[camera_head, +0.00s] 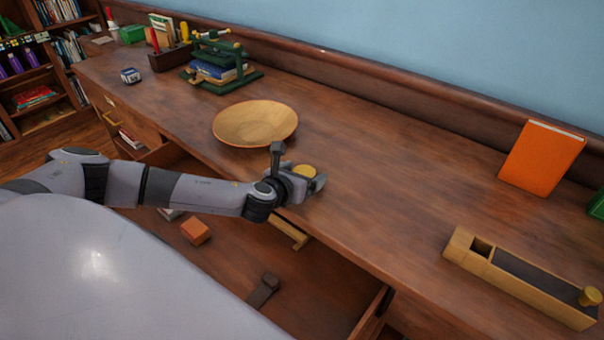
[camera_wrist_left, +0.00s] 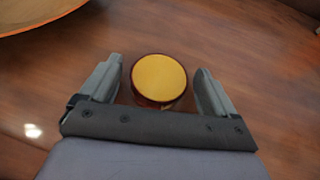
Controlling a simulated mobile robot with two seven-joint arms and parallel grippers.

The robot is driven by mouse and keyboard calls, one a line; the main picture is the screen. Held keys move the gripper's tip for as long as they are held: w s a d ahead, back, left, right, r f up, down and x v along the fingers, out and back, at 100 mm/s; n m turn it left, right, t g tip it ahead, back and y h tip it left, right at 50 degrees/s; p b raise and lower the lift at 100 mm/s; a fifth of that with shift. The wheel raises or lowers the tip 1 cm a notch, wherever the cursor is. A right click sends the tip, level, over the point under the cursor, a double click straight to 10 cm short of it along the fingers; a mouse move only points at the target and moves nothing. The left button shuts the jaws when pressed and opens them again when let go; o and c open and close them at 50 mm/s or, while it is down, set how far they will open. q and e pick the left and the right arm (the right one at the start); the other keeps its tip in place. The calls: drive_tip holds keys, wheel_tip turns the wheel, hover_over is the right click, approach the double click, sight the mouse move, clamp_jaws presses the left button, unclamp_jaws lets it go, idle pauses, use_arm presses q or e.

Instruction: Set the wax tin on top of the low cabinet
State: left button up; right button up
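The wax tin, a round tin with a yellow lid (camera_head: 305,171) and a dark red side, is near the front edge of the long wooden worktop (camera_head: 365,190). It also shows in the left wrist view (camera_wrist_left: 159,78). My left gripper (camera_head: 308,182) is at the tin; in the left wrist view (camera_wrist_left: 158,88) its fingers are open, one on each side, with gaps between them and the tin. The tin's underside is hidden. I cannot tell whether this worktop is the low cabinet's top. My right gripper is not in view.
A wooden bowl (camera_head: 255,123) sits behind my left gripper. An open drawer (camera_head: 320,290) below holds an orange block (camera_head: 195,231). A wooden box (camera_head: 520,277) and orange book (camera_head: 541,157) are right; a green press (camera_head: 222,62) is back left. The middle worktop is clear.

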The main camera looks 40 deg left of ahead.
use_arm(q)
drive_tip(key=shift+r, duration=0.15)
drive_tip(key=v, duration=1.2)
drive_tip(key=shift+p, duration=0.45)
